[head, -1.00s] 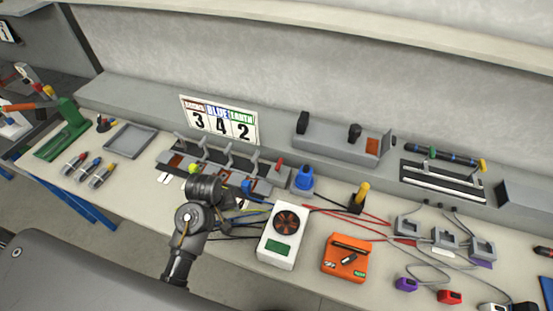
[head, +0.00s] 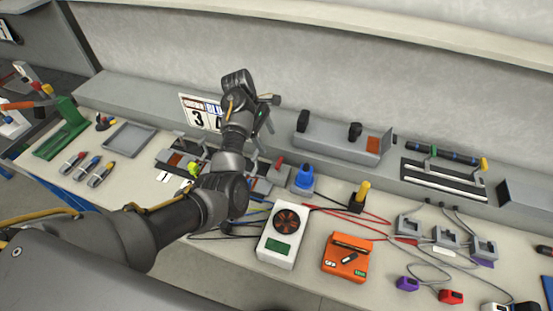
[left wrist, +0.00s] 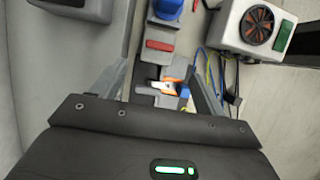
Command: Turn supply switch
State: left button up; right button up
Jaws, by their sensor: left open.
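A blue knob on a grey base (head: 304,180) stands on the bench right of the row of grey levers. I cannot tell for certain that it is the supply switch. Its blue part also shows at the top of the left wrist view (left wrist: 168,8). My left gripper (left wrist: 160,76) is open and empty. Between its fingers lie a grey strip and an orange-and-white part. A red block (left wrist: 159,46) lies just beyond the fingertips. In the head view the gripper hangs above the back of the bench, left of the blue knob. My right gripper is out of view.
A white box with a round red-and-black fan (head: 286,222) and an orange case (head: 345,258) stand at the front. A grey housing with black knobs (head: 335,143) is behind. Cables run across the right.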

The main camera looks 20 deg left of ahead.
aim_at(278, 161)
pick_arm(q)
jog(key=x, duration=0.8)
jog(key=shift+d+f, duration=0.15)
jog(key=shift+f, duration=0.05)
jog(key=shift+x, duration=0.8)
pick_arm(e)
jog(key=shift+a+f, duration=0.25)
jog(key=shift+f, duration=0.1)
pick_arm(q)
jog(key=shift+c, duration=0.2)
jog(key=c, duration=0.9)
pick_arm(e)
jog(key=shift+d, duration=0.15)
